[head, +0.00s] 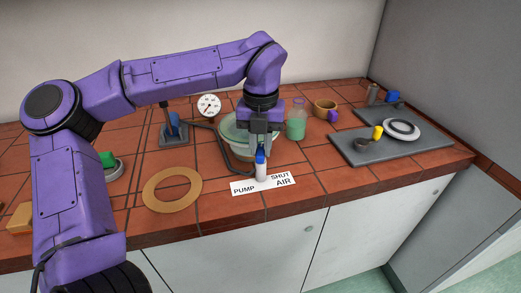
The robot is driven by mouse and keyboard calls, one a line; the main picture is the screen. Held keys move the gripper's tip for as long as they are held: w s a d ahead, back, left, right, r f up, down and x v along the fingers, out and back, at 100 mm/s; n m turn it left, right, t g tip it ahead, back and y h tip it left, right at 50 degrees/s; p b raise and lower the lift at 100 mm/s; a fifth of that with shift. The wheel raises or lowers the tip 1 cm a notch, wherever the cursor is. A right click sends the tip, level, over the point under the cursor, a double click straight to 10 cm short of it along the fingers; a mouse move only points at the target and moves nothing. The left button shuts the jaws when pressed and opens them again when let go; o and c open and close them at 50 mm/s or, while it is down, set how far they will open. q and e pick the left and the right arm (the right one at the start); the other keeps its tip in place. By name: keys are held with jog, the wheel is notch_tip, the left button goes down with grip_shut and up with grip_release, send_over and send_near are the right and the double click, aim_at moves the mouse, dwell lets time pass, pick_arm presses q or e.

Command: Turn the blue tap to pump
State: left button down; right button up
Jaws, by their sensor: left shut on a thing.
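The blue tap (260,158) stands near the bench's front edge, its blue part on top of a pale body. A white label plate (241,188) around its foot reads PUMP at left, SHUT at upper right and AIR at right. My left gripper (261,147) reaches down from above and is shut on the blue tap. The fingers cover part of the handle, so I cannot tell which word it points to. My right gripper is not in view.
A glass bowl (232,129) stands right behind the tap, with a dark hose beside it. A dial gauge (209,105) is behind; a tan ring (155,204) lies left.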

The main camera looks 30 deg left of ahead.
aim_at(261, 149)
pick_arm(q)
jog(key=n+b, duration=0.2)
jog(key=n, duration=0.1)
jog(key=shift+f, duration=0.15)
jog(key=shift+n+b, duration=0.4)
jog(key=shift+n, duration=0.2)
jog(key=c, duration=1.3)
grip_release()
jog(key=shift+w, duration=0.1)
notch_tip(261, 149, up, 11)
jog(key=shift+a+f+p, duration=0.1)
jog(key=shift+p, duration=0.5)
